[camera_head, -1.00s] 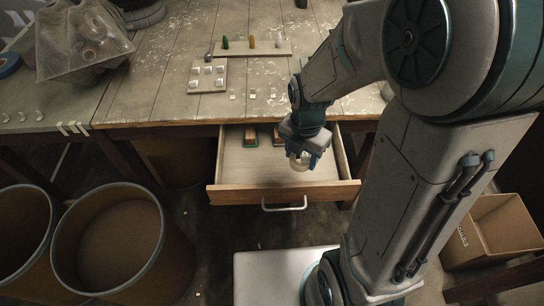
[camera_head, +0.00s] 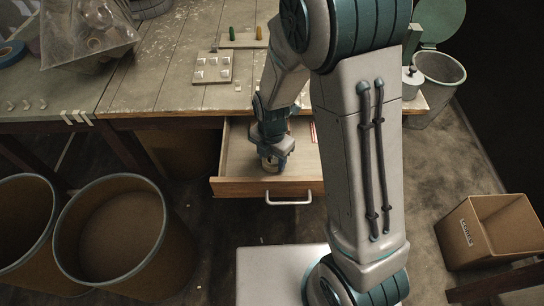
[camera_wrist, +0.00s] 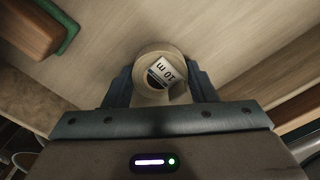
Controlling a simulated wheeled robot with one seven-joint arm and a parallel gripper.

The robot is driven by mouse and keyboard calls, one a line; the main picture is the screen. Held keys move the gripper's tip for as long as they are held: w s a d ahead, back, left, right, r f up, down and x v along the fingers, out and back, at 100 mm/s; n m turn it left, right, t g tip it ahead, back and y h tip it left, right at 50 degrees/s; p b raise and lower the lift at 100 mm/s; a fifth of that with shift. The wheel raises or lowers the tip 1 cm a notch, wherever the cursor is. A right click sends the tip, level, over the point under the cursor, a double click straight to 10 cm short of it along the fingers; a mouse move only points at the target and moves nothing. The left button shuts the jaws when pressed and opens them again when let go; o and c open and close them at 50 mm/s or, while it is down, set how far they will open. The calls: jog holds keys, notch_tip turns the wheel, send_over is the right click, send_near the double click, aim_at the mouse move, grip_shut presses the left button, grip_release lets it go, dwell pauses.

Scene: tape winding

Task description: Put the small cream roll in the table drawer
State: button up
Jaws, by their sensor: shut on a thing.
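The small cream roll (camera_wrist: 146,66) is between the two fingers of my gripper (camera_wrist: 161,84) in the wrist view, with a "10 m" label showing in its core. My gripper is shut on it. In the head view my gripper (camera_head: 272,160) points down inside the open table drawer (camera_head: 240,187), near its front left. The roll is mostly hidden there by the fingers. The pale wooden drawer floor lies behind the roll in the wrist view (camera_wrist: 130,25). I cannot tell whether the roll touches the floor.
A wooden block with a green edge (camera_wrist: 35,28) lies in the drawer at the upper left of the wrist view. The table (camera_head: 165,85) overhangs the drawer's back. Round bins (camera_head: 112,235) stand at left, and a cardboard box (camera_head: 485,232) stands at right.

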jog(key=shift+f, duration=0.1)
jog(key=o, duration=1)
jog(key=shift+c, duration=0.2)
notch_tip(320, 180, up, 12)
jog(key=p, duration=0.2)
jog(key=s+d+r+m+t, duration=0.1)
jog(key=s+d+r+m, duration=0.4)
jog(key=m, duration=0.9)
jog(key=s+d+r+m+t, duration=0.1)
jog(key=s+d+r+m, duration=0.4)
jog(key=m, duration=0.9)
jog(key=shift+s+d, duration=1)
jog(key=shift+d, duration=0.1)
